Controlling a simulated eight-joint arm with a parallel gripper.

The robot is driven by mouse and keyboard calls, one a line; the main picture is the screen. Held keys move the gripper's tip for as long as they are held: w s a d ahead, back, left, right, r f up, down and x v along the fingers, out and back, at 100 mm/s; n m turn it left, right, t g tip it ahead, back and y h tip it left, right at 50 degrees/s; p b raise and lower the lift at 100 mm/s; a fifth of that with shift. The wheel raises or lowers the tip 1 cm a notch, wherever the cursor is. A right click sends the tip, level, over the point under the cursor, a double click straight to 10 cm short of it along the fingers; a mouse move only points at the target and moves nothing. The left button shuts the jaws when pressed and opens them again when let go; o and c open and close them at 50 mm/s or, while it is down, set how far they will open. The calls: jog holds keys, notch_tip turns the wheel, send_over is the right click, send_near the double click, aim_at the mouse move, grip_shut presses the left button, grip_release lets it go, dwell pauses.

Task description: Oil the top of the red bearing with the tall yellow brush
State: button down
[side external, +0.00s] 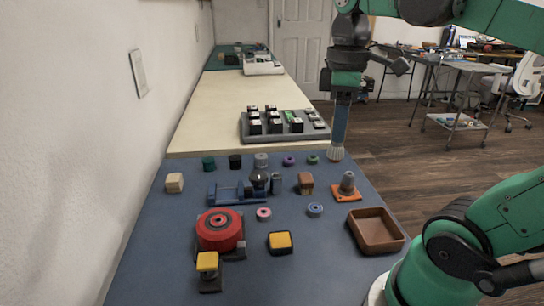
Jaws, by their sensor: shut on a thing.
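The red bearing (220,230) is a thick red disc with a dark ring and hub on top. It lies on the front left of the blue mat. My gripper (343,96) points down at the mat's back right edge and is shut on a brush-like tool. This tool has a blue-grey shaft (340,124) and a pale, ribbed lower end (336,153). It hangs upright, well to the right of and behind the bearing. I see no yellow on it. Where the jaws meet it is too small to make out.
A yellow-topped block (207,262) stands in front of the bearing, and another yellow-topped block (280,241) lies to its right. A brown tray (377,238) is at the mat's right. Several small parts and a blue fixture (228,193) fill the back. A grey rack (262,139) stands beyond.

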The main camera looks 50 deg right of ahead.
dwell(0.4)
jog(key=w+a+f, duration=0.2)
jog(key=w+f, duration=0.2)
jog(key=f, duration=0.1)
send_over(281, 239)
jog(key=shift+f, duration=6.1)
jog(key=shift+f, duration=0.45)
notch_tip(281, 239, up, 7)
